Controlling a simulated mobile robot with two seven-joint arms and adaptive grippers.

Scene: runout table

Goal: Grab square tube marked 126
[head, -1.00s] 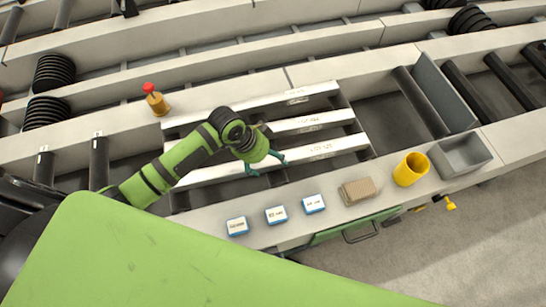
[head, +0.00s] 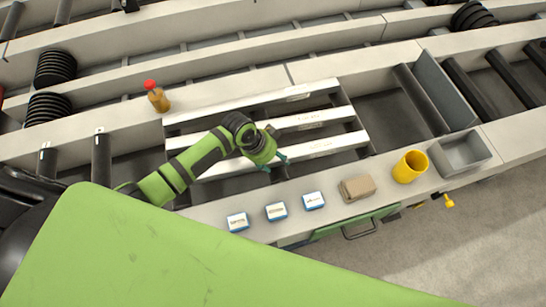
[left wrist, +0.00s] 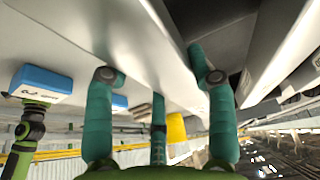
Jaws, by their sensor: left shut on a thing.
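Three long pale square tubes lie side by side across the dark recess of the runout table in the head view: a back tube (head: 305,92), a middle tube (head: 312,120) and a front tube (head: 325,147). Each has a small dark mark on it, too small to read, so I cannot tell which is 126. My left gripper (head: 277,164) is at the front tube, shut on it. In the left wrist view the teal fingers sit on both sides of the pale tube (left wrist: 150,38).
Several blue-white boxes (head: 276,212), a brown block (head: 357,188), a yellow cup (head: 410,166) and a grey bin (head: 460,154) stand along the front ledge. A red-topped bottle (head: 157,98) stands behind the tubes' left ends. Dark rollers (head: 421,100) lie to the right.

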